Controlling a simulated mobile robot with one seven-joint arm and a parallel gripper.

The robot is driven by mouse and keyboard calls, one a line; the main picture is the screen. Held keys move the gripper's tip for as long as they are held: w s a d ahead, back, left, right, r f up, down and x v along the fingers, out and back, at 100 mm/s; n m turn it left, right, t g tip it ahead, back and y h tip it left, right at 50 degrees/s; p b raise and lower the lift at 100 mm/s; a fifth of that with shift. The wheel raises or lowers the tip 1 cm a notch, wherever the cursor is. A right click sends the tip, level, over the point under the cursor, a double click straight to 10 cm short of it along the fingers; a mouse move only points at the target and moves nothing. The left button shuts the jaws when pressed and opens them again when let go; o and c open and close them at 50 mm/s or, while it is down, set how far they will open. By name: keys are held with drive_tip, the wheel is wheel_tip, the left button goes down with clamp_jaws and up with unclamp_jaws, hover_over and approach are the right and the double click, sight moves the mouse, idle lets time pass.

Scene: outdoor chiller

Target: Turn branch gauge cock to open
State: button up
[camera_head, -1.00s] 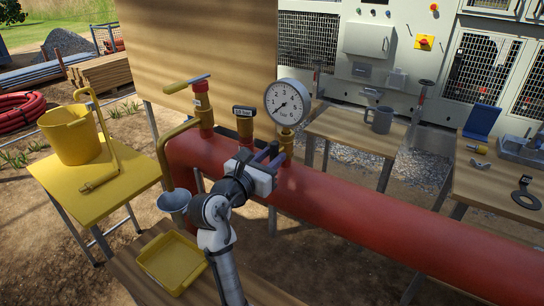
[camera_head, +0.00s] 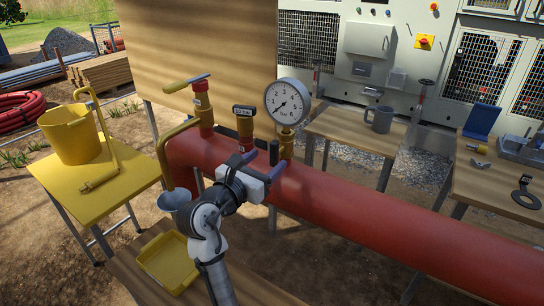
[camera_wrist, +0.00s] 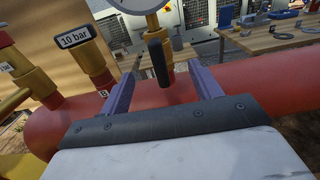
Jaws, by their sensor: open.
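The branch gauge cock (camera_head: 285,145) is a brass fitting on the red pipe under a round white gauge (camera_head: 286,102). Its black lever (camera_head: 274,152) stands near upright on the side facing me. In the wrist view the lever (camera_wrist: 158,62) shows between and beyond my two purple fingers, with the brass body (camera_wrist: 166,50) behind it. My gripper (camera_head: 260,172) is open and empty, just in front of the pipe; it also shows in the wrist view (camera_wrist: 162,78). I see no finger touching the lever.
The red pipe (camera_head: 385,205) runs across the front. Left of the gauge are a brass stub with a "10 bar" tag (camera_head: 244,110) and a yellow-handled valve (camera_head: 187,83). A yellow tray (camera_head: 168,262) and grey funnel-like cup (camera_head: 174,202) are near my arm.

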drive_tip(key=v, duration=0.4)
drive_tip(key=shift+s, duration=0.15)
